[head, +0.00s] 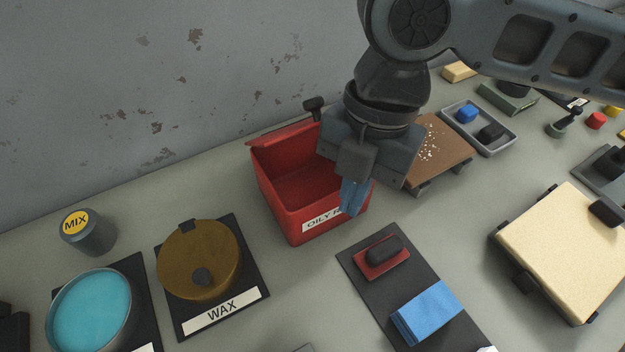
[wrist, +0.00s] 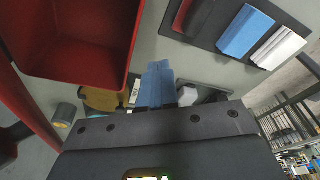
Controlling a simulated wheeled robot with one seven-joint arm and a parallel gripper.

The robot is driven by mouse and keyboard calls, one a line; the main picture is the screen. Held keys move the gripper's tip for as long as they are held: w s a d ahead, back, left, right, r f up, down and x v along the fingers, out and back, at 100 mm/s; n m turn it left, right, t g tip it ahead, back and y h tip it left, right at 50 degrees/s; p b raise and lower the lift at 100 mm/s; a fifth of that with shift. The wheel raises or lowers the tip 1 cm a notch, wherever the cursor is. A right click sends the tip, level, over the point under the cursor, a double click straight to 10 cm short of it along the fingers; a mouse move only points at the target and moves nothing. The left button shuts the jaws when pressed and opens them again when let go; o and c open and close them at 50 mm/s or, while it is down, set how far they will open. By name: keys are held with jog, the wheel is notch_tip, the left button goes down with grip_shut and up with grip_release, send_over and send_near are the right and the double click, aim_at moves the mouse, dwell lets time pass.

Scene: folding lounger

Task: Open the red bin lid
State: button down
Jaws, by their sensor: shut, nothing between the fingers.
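The red bin (head: 295,222) stands on the bench near the wall, with a white label reading "OILY R…" on its front, partly covered by my gripper. Its red lid (head: 283,137) is raised and leans back at the rear, with a black knob (head: 314,104) at its top edge. The bin's inside is visible and looks empty. My gripper (head: 352,200) has blue fingers that are shut and empty, in front of the bin's right side. In the wrist view the fingers (wrist: 156,84) are together, beside the open bin (wrist: 75,88).
A wax tin (head: 185,270), a teal-filled bowl (head: 90,310) and a mix jar (head: 88,235) stand left. A dark mat (head: 370,285) with a red-based block and blue cloth (head: 427,310) lies in front. A brown board (head: 440,150) and grey tray (head: 480,140) are right.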

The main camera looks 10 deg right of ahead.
aim_at(318, 100)
dwell(0.6)
jog(key=shift+w+a, duration=0.75)
jog(key=shift+w, duration=1.1)
jog(key=shift+w+a, duration=0.8)
jog(key=shift+w, duration=1)
jog(key=shift+w+a, duration=0.75)
jog(key=shift+w, duration=1.1)
jog(key=shift+s+d+p, duration=0.3)
jog(key=shift+s+p, duration=0.05)
jog(key=shift+s, duration=0.35)
jog(key=shift+s+d+p, duration=0.3)
jog(key=shift+s, duration=0.4)
jog(key=shift+r, duration=0.1)
jog(key=shift+r+p, duration=2.85)
jog(key=shift+r, duration=0.65)
jog(key=shift+f, duration=0.1)
